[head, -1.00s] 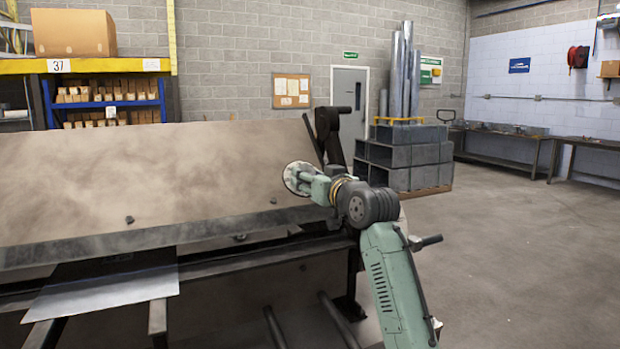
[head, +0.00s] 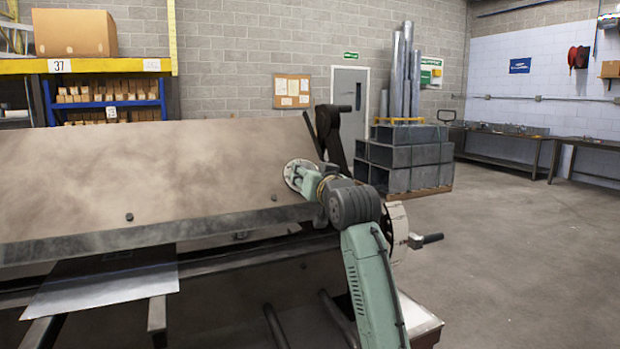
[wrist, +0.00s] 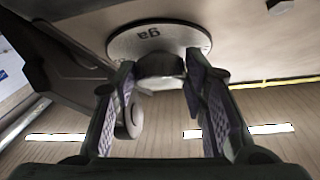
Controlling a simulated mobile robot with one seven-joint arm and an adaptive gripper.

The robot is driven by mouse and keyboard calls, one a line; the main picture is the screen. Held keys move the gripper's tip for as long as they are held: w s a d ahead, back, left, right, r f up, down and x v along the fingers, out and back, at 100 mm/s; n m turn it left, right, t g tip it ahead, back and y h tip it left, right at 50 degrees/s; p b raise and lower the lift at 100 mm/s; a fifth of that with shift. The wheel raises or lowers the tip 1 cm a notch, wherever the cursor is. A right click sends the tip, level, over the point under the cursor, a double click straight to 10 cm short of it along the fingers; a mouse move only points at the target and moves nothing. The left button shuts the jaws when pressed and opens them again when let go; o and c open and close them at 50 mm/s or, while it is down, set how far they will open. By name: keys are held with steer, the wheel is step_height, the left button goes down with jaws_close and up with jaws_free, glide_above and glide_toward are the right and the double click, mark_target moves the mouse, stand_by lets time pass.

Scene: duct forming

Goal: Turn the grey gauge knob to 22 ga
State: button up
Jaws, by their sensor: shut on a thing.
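The gauge knob (wrist: 160,70) is a grey grip in the middle of a round pale dial (wrist: 130,42) marked "ga" in the wrist view. The "ga" lettering appears upside down there. My gripper (wrist: 160,80) has its two fingers on either side of the knob and is shut on it. The finer scale marks are too small to read.
A crank wheel with a dark handle (head: 428,239) stands right of my arm. A metal sheet (head: 105,285) lies at the machine's front left. Stacked grey ducts (head: 408,160) stand behind. The floor to the right is clear.

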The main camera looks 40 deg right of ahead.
steer(key=m+h, duration=0.1)
steer(key=m+g+h, duration=0.1)
steer(key=m, duration=0.1)
steer(key=a+m+g+h, duration=0.1)
steer(key=m, duration=0.1)
steer(key=shift+w, duration=0.3)
steer(key=m+g+h, duration=0.1)
steer(key=m, duration=0.1)
steer(key=m+g+h, duration=0.1)
steer(key=m+g, duration=0.1)
steer(key=shift+w+a+r+m+p, duration=0.15)
steer(key=shift+m+p, duration=0.15)
steer(key=shift+p, duration=0.1)
steer(key=m+g, duration=0.4)
steer(key=m, duration=0.1)
steer(key=shift+w+a+r+h, duration=0.1)
steer(key=shift+w+r+h, duration=0.1)
steer(key=shift+h, duration=0.2)
steer(key=shift+w+m+g+y, duration=0.1)
steer(key=shift+m+g+y, duration=0.2)
steer(key=shift+m+g, duration=1.4)
steer(key=shift+m, duration=0.4)
steer(key=o, duration=1.1)
steer(key=shift+o, duration=0.3)
steer(key=shift+r, duration=0.2)
